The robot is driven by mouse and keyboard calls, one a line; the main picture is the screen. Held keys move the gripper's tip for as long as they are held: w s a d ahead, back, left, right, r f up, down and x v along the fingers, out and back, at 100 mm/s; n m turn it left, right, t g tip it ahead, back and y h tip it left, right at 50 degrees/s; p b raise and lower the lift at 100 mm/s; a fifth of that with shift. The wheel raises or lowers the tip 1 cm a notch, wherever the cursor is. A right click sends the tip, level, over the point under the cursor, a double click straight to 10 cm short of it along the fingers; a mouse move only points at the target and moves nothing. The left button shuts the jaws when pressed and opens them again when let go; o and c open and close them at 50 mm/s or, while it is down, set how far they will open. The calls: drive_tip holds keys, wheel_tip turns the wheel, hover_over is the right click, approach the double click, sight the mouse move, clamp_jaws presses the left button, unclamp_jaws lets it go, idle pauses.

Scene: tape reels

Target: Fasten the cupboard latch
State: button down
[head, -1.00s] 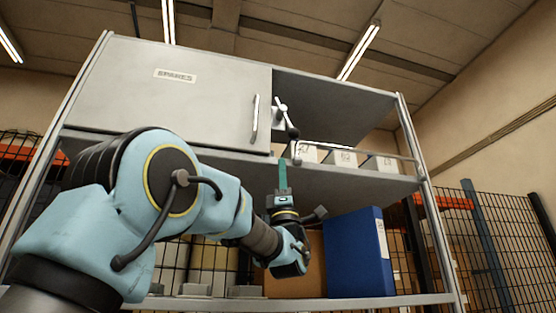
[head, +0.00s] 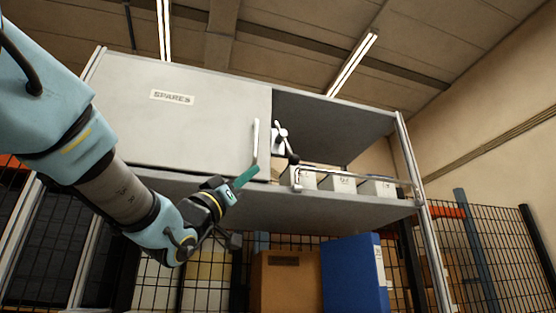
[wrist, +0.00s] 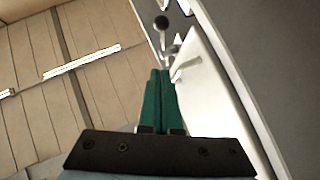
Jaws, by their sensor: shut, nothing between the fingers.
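The grey cupboard door (head: 180,115), labelled SPARES, looks closed and has an upright bar handle (head: 256,142) by its right edge. The latch (head: 282,137) sits just right of that edge. Its lever slants down to the right and ends in a black knob (head: 293,159). My gripper (head: 246,176) is shut and empty, with green fingers pointing up and right, below the handle and left of the knob. In the wrist view the fingers (wrist: 160,100) point towards the latch knob (wrist: 162,22), apart from it, with the handle (wrist: 186,67) to the right.
White boxes (head: 342,182) stand on the open shelf behind a rail, right of the latch. Below the shelf are a blue binder (head: 354,275) and a cardboard box (head: 285,282). Free space lies in front of the door.

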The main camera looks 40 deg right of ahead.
drive_tip(key=shift+r, duration=0.1)
drive_tip(key=p, duration=0.6)
approach(291, 154)
wheel_tip(291, 154, up, 4)
drive_tip(key=shift+w+d+p, duration=0.15)
drive_tip(key=shift+d+p, duration=0.5)
drive_tip(key=shift+d, duration=0.2)
drive_tip(key=shift+w+d+p, duration=0.1)
drive_tip(key=shift+d+p, duration=0.5)
drive_tip(key=shift+d, duration=0.2)
drive_tip(key=shift+b, duration=0.4)
